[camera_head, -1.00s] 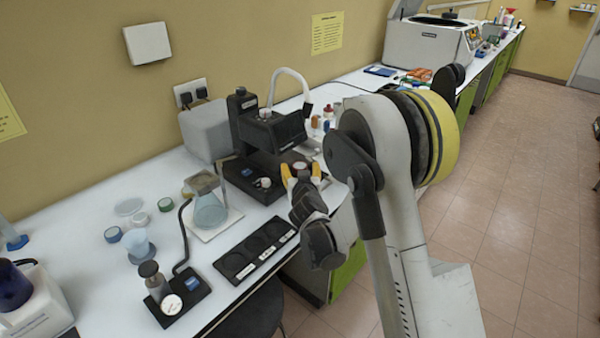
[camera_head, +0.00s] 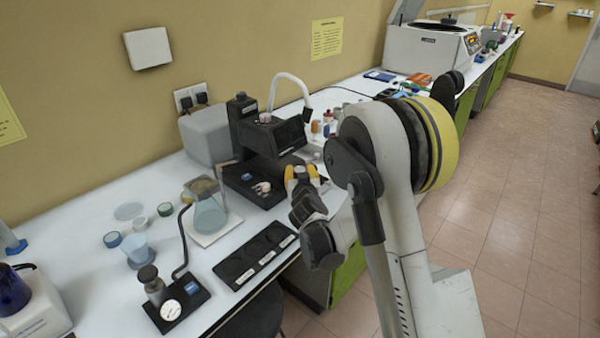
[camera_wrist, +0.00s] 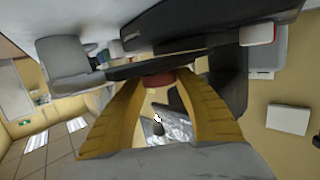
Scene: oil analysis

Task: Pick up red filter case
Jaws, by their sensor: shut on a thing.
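The red filter case (camera_wrist: 158,79) shows in the wrist view as a dark red band between the tips of my two yellow fingers. My gripper (camera_wrist: 158,90) is shut on it, one finger on each side. A dark flat surface lies right beyond the case in that view, and I cannot tell whether the two touch. In the head view my gripper (camera_head: 302,172) is beside the right side of the black microscope (camera_head: 270,137). The case is too small to make out clearly there.
The white bench (camera_head: 85,210) holds a glass flask (camera_head: 210,215), a black tray with round wells (camera_head: 255,255) and a small black stand (camera_head: 170,305) to the left. Small bottles (camera_head: 328,125) stand behind the gripper. A centrifuge-like machine (camera_head: 430,45) is at the far end.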

